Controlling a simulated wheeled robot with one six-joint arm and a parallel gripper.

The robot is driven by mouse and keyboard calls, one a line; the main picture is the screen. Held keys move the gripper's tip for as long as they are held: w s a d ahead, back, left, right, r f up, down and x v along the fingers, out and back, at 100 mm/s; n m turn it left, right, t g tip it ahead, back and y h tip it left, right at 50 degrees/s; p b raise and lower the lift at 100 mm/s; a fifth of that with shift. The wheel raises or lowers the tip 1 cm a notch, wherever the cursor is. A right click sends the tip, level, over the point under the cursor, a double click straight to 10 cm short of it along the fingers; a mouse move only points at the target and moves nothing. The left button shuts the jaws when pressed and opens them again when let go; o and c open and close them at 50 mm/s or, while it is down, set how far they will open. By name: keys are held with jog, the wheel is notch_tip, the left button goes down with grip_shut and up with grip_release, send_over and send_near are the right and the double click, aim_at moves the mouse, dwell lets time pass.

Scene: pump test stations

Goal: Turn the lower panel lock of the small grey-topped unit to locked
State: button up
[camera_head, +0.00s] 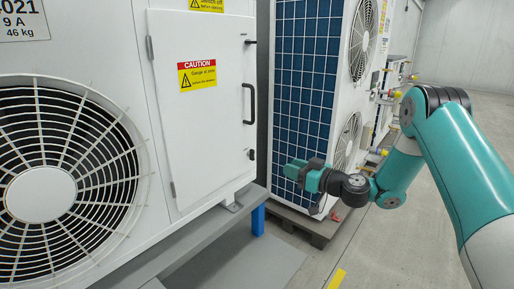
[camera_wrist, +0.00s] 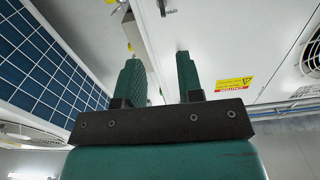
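The white unit (camera_head: 110,30) on the left has a hinged panel (camera_head: 205,120). Its top is out of view, so I cannot tell its colour. A small dark lower lock (camera_head: 251,154) sits on the panel's right edge, below a black handle (camera_head: 250,104). An upper lock (camera_head: 250,42) sits above the handle. My gripper (camera_head: 298,172) is right of the lower lock, apart from it. In the wrist view my gripper (camera_wrist: 159,58) is open with nothing between its fingers. A dark fitting (camera_wrist: 165,8) shows at the top there; I cannot tell which.
A second unit with a blue grille (camera_head: 300,80) stands behind my gripper on a pallet (camera_head: 310,228). Yellow and red pipe fittings (camera_head: 395,95) stick out on its right. A blue post (camera_head: 258,220) supports the grey stand.

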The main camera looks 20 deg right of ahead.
aim_at(252, 155)
jog(key=p+x, duration=0.9)
jog(key=x, duration=0.5)
jog(key=shift+s+a+f, duration=0.1)
jog(key=shift+a, duration=0.05)
grip_shut()
